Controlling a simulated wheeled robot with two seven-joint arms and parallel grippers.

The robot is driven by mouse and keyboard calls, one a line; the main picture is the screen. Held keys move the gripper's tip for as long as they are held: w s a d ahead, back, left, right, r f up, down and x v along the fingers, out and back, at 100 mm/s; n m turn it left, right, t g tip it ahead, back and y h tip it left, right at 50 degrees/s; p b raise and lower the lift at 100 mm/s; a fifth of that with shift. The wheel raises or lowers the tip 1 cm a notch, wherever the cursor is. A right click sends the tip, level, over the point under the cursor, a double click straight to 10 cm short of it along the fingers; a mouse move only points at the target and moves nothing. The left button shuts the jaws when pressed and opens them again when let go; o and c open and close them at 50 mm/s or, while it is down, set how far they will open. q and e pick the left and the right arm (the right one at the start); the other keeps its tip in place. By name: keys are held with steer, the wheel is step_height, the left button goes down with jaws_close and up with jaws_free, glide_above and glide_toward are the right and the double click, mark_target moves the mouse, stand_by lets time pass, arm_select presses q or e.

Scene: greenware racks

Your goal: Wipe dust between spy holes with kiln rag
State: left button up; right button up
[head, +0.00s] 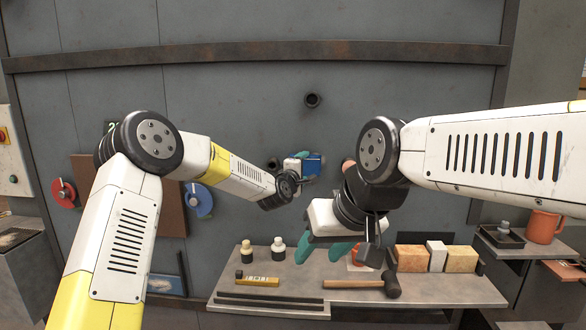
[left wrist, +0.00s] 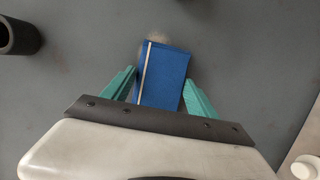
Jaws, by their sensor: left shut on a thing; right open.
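My left gripper (head: 304,166) is shut on a blue kiln rag (head: 315,164), held up close to the grey kiln wall (head: 230,100). In the left wrist view the rag (left wrist: 165,78), with a pale stripe, sits between the teal fingers. A faint brownish dust patch (left wrist: 157,38) shows on the wall just past the rag's far edge. I cannot tell whether the rag touches the wall. A dark round spy hole (head: 312,100) is above the rag; a dark tube (left wrist: 18,35) shows at the left wrist view's upper left. My right gripper (head: 343,250) is open and empty over the shelf.
The shelf (head: 440,290) below holds two small bottles (head: 277,247), a yellow level (head: 257,282), a mallet (head: 391,284) and pale blocks (head: 411,258). An orange mug (head: 543,227) stands at the right. Red (head: 64,193) and blue (head: 198,200) round fittings are on the left.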

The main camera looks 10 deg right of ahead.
arm_select(q)
steer(key=shift+s+a, duration=0.25)
steer(key=shift+s, duration=0.65)
steer(key=shift+s+a, duration=0.3)
steer(key=shift+s, duration=0.6)
steer(key=shift+s+a, duration=0.25)
steer(key=shift+s, duration=0.65)
steer(key=shift+s+a, duration=0.2)
steer(key=shift+s, duration=0.55)
steer(key=shift+s+a, duration=0.2)
steer(key=shift+s, duration=0.5)
